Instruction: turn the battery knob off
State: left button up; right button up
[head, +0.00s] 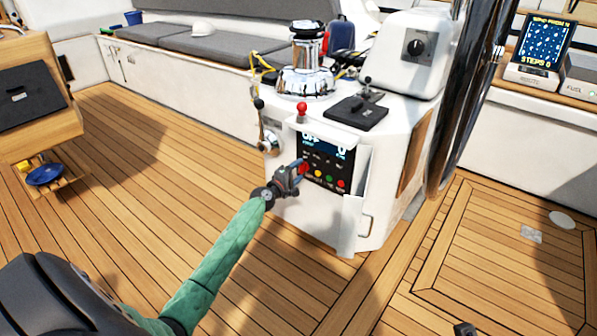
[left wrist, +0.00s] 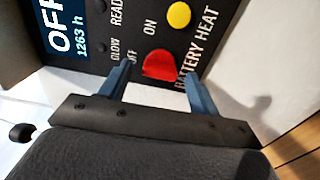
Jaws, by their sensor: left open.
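The battery knob (left wrist: 160,65) is red and sits on a dark control panel (left wrist: 110,12), beside the lettering OFF, ON and BATTERY. My left gripper (left wrist: 158,71) is open, with one blue finger on each side of the knob; whether they touch it I cannot tell. In the head view my left gripper (head: 299,172) is at the lower left of the panel (head: 325,152) on the white pedestal and partly hides the knob. The display shows OFF and 1263 h. I do not clearly see my right gripper.
Green, yellow and red buttons (head: 330,179) sit right of the gripper. A red-topped lever (head: 302,108) and a chrome winch (head: 305,75) stand above the panel. An open white door (head: 352,222) hangs beside it. A large wheel (head: 462,105) stands right.

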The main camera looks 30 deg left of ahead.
pick_arm(q)
jog(key=s, duration=0.6)
jog(key=shift+s+a, duration=0.3)
jog(key=shift+s, duration=0.1)
dwell(0.3)
